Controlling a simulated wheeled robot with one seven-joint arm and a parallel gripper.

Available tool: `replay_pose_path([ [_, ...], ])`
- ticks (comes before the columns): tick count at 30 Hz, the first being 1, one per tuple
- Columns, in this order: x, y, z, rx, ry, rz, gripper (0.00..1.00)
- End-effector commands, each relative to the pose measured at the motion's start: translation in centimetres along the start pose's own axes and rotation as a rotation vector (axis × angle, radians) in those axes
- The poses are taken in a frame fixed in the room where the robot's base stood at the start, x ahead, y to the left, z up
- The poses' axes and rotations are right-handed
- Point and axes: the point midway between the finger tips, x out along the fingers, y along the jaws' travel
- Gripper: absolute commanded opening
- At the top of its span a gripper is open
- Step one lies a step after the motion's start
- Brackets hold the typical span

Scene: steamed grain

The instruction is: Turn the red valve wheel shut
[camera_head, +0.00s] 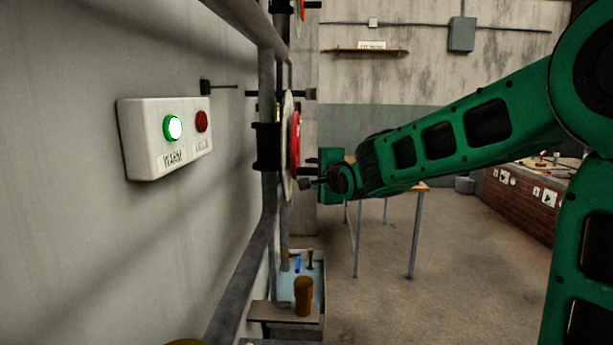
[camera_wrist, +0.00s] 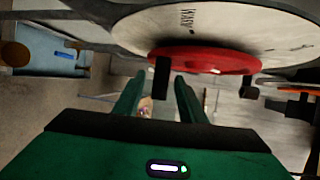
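The red valve wheel (camera_head: 296,140) shows edge-on in the head view, in front of a pale round dial plate (camera_head: 286,150) on the wall pipes. In the wrist view the red wheel (camera_wrist: 205,61) lies across the upper middle under the lettered dial plate (camera_wrist: 215,28). A black handle peg (camera_wrist: 161,78) sticks out from the wheel, with another black peg (camera_wrist: 250,88) at its right. My gripper (camera_wrist: 157,92) is open, its green fingers either side of the left peg with gaps showing. I cannot tell how deep the peg sits. My gripper is at the wheel's lower right in the head view.
A white box with a lit green button (camera_head: 173,128) and a red button (camera_head: 201,121) is on the left wall. Pipes run beside the wheel. A blue tray (camera_head: 287,286) and a brown cup (camera_head: 303,296) stand below. A table (camera_head: 415,190) is behind my arm; open floor lies right.

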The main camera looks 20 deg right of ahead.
Motion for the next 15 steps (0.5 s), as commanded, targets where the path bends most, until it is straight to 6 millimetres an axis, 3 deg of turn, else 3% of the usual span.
replay_pose_path([
  [6, 1.6, 0.0, 0.0, 0.0, 0.0, 0.0, 0.37],
  [15, 1.8, 0.0, 0.0, 0.0, 0.0, 0.0, 0.37],
])
